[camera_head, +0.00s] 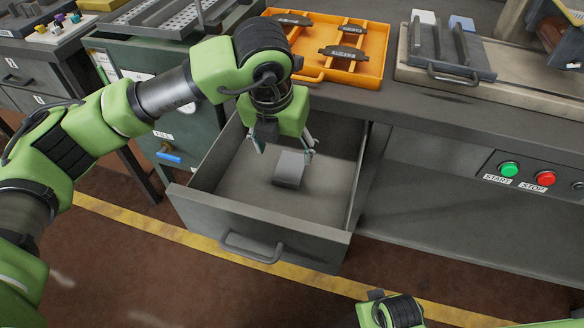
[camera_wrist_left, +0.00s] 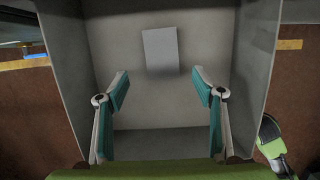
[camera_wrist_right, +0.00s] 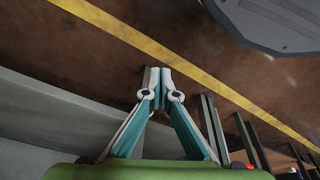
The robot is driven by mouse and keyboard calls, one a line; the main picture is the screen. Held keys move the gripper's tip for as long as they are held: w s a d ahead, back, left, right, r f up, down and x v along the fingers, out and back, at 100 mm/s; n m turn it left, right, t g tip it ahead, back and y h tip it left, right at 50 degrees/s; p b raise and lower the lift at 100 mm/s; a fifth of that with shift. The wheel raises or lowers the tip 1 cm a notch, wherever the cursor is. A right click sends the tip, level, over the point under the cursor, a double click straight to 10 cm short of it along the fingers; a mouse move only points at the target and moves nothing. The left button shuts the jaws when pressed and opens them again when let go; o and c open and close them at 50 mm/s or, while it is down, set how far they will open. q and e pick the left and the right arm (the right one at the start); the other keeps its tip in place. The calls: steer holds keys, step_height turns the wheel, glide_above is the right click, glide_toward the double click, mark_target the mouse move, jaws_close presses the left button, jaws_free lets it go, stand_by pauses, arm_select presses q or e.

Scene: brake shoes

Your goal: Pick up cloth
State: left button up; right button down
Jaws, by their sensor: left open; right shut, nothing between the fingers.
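A flat grey rectangular piece, which looks like the cloth (camera_head: 289,169), lies on the floor of the open drawer (camera_head: 230,215). It also shows in the left wrist view (camera_wrist_left: 160,50), beyond the fingertips and between them. My left gripper (camera_head: 284,146) is open and empty, pointing down into the drawer above the cloth and apart from it. In the left wrist view its two teal-padded fingers (camera_wrist_left: 160,88) are spread wide. My right gripper (camera_wrist_right: 158,80) is shut with nothing in it, over the floor away from the drawer; its fingertips meet in the right wrist view.
The drawer's walls surround the left gripper, with a handle (camera_head: 252,248) on the front. An orange tray (camera_head: 372,68) with several brake shoes sits on the workbench above. Green START (camera_head: 508,169) and red STOP (camera_head: 545,178) buttons are on the bench front at right.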

mark_target(290, 167)
arm_select(q)
steer(key=x, duration=0.3)
steer(key=shift+d+f, duration=0.15)
steer(key=x, duration=0.4)
steer(key=shift+w+d+f+b, duration=0.1)
steer(key=shift+w+f+b, duration=0.15)
steer(key=shift+w+b, duration=0.1)
steer(key=shift+w+f, duration=0.15)
steer(key=shift+f, duration=0.15)
arm_select(e)
steer(key=shift+v, duration=1.05)
steer(key=shift+w+d+r, duration=0.1)
steer(key=shift+w+r, duration=0.05)
steer(key=shift+w, duration=0.05)
steer(key=shift+w+r, duration=0.25)
steer(key=shift+r, duration=0.2)
steer(key=shift+w+r, duration=0.1)
